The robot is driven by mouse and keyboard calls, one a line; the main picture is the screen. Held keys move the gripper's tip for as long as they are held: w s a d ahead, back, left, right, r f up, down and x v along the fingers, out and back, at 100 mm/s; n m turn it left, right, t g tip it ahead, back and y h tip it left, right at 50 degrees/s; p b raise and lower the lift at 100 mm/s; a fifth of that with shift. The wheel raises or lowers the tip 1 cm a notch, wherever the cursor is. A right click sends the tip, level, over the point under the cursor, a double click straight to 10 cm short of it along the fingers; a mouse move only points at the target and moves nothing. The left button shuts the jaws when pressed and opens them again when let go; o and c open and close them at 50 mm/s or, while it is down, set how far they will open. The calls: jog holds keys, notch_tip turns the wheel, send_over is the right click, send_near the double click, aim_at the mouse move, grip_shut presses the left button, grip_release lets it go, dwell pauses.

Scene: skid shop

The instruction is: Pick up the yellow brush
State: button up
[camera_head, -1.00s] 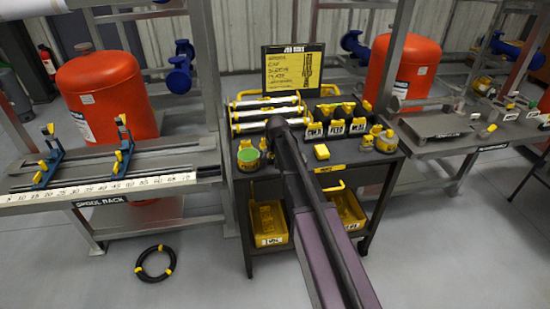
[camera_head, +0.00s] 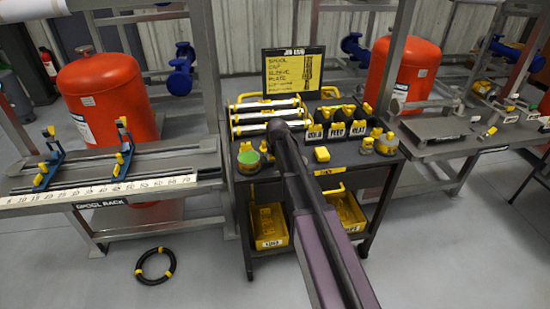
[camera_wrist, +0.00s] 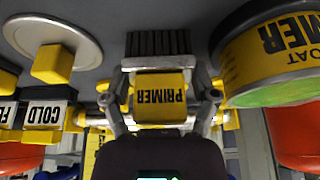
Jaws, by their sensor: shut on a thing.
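The yellow brush (camera_wrist: 160,108) shows in the middle of the wrist view. It has a yellow body lettered PRIMER and a row of dark bristles (camera_wrist: 158,43). My gripper (camera_wrist: 163,88) has a finger on each side of the yellow body and is shut on it. The bristles point to the top of the picture, toward the grey surface; I cannot tell whether they touch it. In the head view my own arm hides the gripper and the brush over the cart (camera_head: 290,178).
A yellow PRIMER can (camera_wrist: 245,65) with a green face is close to the brush on the right. A round plate with a yellow knob (camera_wrist: 52,64) and a COLD label block (camera_wrist: 47,113) are at the left. White-and-yellow tubes (camera_head: 268,103) lie at the cart's back.

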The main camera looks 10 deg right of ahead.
jog(key=shift+r, duration=0.15)
notch_tip(320, 180, up, 4)
jog(key=p, duration=0.3)
jog(key=shift+f+p, duration=0.2)
jog(key=shift+p, duration=0.2)
jog(key=s+a+r+p, duration=0.1)
jog(key=s, duration=1.5)
jog(key=o, duration=0.6)
jog(key=c, duration=0.5)
jog(key=shift+o, duration=0.2)
